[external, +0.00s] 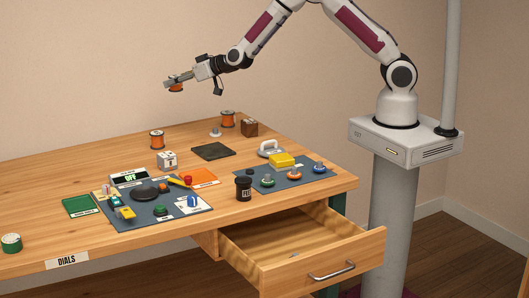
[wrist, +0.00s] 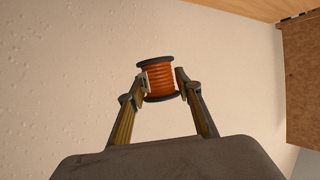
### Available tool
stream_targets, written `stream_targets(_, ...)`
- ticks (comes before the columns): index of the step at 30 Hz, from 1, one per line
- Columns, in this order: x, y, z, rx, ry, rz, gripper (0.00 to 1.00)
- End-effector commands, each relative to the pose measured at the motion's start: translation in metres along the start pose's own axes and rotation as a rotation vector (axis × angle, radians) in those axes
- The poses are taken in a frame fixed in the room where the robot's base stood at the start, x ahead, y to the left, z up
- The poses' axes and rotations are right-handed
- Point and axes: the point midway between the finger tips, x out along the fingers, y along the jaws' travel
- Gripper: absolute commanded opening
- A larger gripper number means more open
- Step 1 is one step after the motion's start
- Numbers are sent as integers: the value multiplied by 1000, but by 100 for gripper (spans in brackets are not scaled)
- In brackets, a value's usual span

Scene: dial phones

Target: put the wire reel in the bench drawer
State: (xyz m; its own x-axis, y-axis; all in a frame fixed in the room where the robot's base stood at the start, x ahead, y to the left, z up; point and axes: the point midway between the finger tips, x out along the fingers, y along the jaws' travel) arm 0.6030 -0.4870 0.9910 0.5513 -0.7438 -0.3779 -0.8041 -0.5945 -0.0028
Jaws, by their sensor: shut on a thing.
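An orange wire reel with dark flanges (wrist: 160,79) is between the two fingers of my gripper (wrist: 162,84) in the wrist view. My gripper (external: 177,82) is shut on it and holds it high above the back left of the bench in the external view, where the held reel (external: 176,88) looks small. The bench drawer (external: 300,249) is pulled open at the front right of the bench, with its metal handle (external: 331,270) facing forward. The part of its floor in view looks nearly empty, with a small pale mark or item that I cannot identify.
Two similar orange reels (external: 157,140) (external: 227,119) stand at the bench's back. A black jar (external: 243,188) stands near the edge above the drawer. Mats with dials, knobs and blocks cover the middle (external: 155,215) and right (external: 295,182). A dark flat pad (external: 213,151) lies behind them.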

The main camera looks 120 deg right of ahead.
Motion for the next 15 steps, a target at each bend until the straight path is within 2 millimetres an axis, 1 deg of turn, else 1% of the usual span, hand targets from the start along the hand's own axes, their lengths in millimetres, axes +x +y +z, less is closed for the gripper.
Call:
stream_targets(1,-3,-12,4,-6,-5,-10,11)
stream_targets(5,-12,-34,7,-10,-5,-21,11)
stream_targets(8,-21,-54,10,-15,-4,-32,11)
stream_targets(15,-51,-111,20,-27,-4,-62,11)
